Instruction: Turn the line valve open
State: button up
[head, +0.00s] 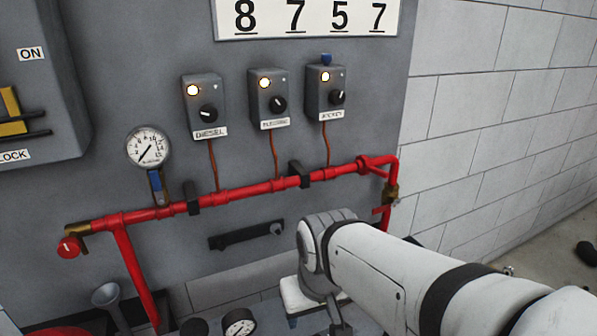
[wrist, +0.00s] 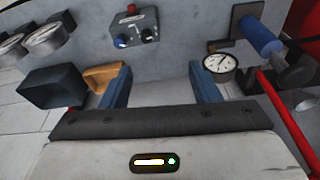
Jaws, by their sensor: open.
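No label marks a line valve, so I cannot tell which fitting it is. In the head view a blue lever (head: 155,183) hangs below the pressure gauge (head: 149,147) on the red pipe (head: 245,190). A brass fitting with a red round cap (head: 68,247) sits at the pipe's left end, and another brass fitting (head: 391,192) at its right. In the wrist view my gripper (wrist: 159,78) is open and empty, its blue fingers wide apart. In the head view it is mostly hidden below my arm.
Three switch boxes with lit lamps, including the diesel box (head: 203,106), stand above the pipe. In the wrist view a knob box (wrist: 133,30) lies beyond the fingers, with a small gauge (wrist: 220,65) and blue cylinder (wrist: 262,36) at right. A dark box (wrist: 53,85) is left.

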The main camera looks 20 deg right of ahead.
aim_at(381, 209)
jog(key=u, duration=0.1)
jog(key=k, duration=0.5)
jog(key=z, duration=1.7)
jog(key=k, duration=1.05)
jog(key=u, duration=0.55)
jog(key=i, duration=1)
jog(key=u, duration=0.05)
